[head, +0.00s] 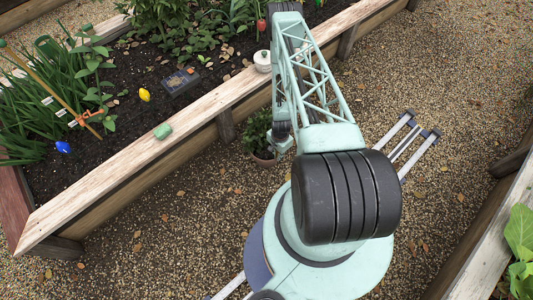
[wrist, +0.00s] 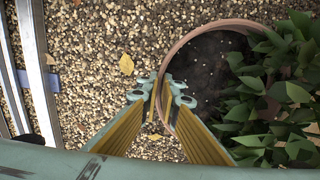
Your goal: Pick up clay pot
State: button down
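The clay pot (wrist: 188,36) is terracotta, with dark soil and a leafy green plant. In the wrist view it fills the upper right, its left rim running down to my gripper (wrist: 159,92). My two fingers stand one on each side of that rim, close against it, with the fingertips nearly together. In the head view the pot (head: 264,158) is on or near the gravel, beside the raised bed's outer wall. Its plant leans toward my wrist, and my arm hides part of it. I cannot tell whether the pot touches the ground.
The raised bed (head: 110,181) has a wooden edge close to the pot on the left. My rails run over the gravel (head: 175,228). Another bed with leafy plants stands at the right.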

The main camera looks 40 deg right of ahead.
jog(key=shift+r, duration=0.15)
dwell(0.6)
jog(key=shift+r+p, duration=0.4)
jog(key=shift+r, duration=1.25)
jog(key=s+a+r+p, duration=0.1)
jog(key=s+a+p, duration=0.1)
jog(key=s+a, duration=0.8)
jog(key=shift+s+a+r, duration=0.15)
jog(key=shift+s+r, duration=0.05)
jog(key=shift+s, duration=0.9)
